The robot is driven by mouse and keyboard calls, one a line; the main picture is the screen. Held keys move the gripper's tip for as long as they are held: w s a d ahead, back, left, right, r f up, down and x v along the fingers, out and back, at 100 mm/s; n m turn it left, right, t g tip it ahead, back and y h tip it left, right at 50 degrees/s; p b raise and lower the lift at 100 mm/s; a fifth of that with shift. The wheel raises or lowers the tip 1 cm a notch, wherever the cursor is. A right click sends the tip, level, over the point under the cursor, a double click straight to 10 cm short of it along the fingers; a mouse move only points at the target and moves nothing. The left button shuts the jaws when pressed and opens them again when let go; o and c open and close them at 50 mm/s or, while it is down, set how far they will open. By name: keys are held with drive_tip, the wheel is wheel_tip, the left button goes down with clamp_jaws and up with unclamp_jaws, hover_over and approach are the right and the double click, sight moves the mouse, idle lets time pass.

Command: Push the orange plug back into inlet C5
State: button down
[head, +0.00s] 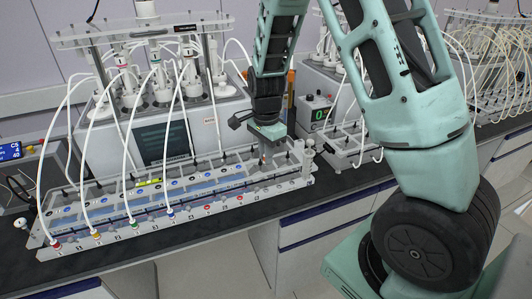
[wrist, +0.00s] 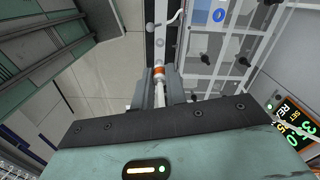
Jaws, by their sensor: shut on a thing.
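The orange plug (wrist: 159,71) shows in the wrist view as an orange band with a pale tip, on the end of a white tube (wrist: 161,96). My gripper (wrist: 160,84) is shut on it, with one grey finger on each side. In the head view my gripper (head: 263,154) points down over the right end of the long grey reactor rack (head: 110,237), and the plug is too small to make out clearly there. Inlet C5 cannot be picked out by its label. I cannot tell whether the plug's tip touches an inlet.
White hoses run to red (head: 56,244), yellow (head: 96,236), green (head: 134,225) and blue (head: 171,215) plugs along the rack's front. A grey box with a green display (head: 318,114) stands just right of my gripper. Bare black bench (head: 345,190) lies right of the rack.

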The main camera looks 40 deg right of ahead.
drive_tip(key=shift+r+p, duration=0.95)
drive_tip(key=shift+r, duration=0.05)
drive_tip(key=shift+r+p, duration=0.75)
drive_tip(key=shift+f, duration=0.1)
drive_tip(key=w+a+p, duration=0.2)
drive_tip(key=a+p, duration=0.1)
drive_tip(key=a, duration=0.6)
drive_tip(key=w+a+p, duration=0.3)
drive_tip(key=a+p, duration=0.1)
drive_tip(key=a, duration=0.4)
drive_tip(key=shift+a, duration=0.4)
drive_tip(key=shift+f, duration=0.15)
drive_tip(key=shift+f+b, duration=3.8)
drive_tip(key=shift+f, duration=2.2)
drive_tip(key=shift+f, duration=0.45)
